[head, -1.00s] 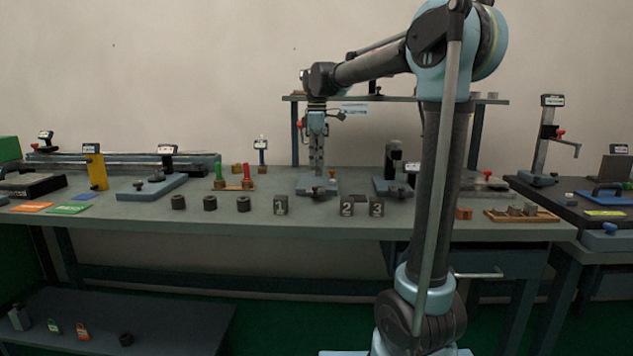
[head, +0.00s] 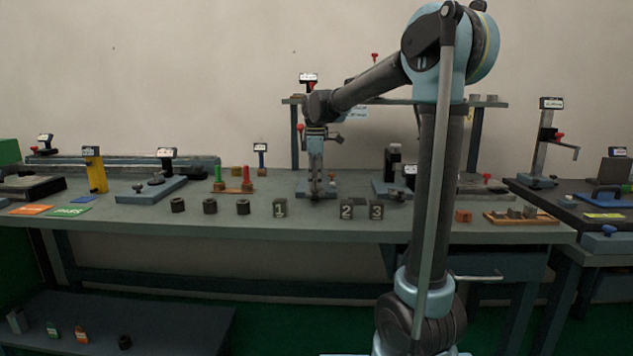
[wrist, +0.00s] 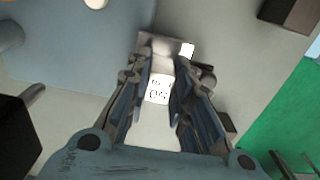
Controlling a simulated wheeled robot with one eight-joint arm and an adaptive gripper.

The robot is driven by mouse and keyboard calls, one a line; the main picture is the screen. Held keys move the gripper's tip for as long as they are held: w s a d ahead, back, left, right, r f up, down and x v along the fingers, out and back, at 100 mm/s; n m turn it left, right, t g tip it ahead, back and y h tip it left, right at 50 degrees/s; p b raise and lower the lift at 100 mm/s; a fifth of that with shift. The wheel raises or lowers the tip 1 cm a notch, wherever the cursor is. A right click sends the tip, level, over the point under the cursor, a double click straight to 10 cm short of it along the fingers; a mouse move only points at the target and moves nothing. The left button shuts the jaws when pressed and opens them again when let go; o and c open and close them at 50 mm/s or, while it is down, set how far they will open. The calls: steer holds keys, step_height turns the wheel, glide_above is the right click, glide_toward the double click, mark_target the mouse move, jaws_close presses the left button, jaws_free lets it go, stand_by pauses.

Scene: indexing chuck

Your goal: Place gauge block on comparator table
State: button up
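My gripper (head: 315,192) points down over the bench at the foot of a stand with a display (head: 308,78). In the wrist view its two fingers (wrist: 163,70) stand on either side of a pale face with dark markings that look like 50 (wrist: 158,90). This may be the gauge block. I cannot tell whether the fingers touch it. A grey block-like part (wrist: 158,45) shows just beyond the fingertips. A blue-grey plate (wrist: 75,50) lies left of the fingers. The comparator table cannot be told apart clearly; my arm and gripper cover part of that stand.
Another stand (head: 393,175) is close on the right.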

steer(key=shift+o, duration=1.3)
step_height(320, 180, up, 12)
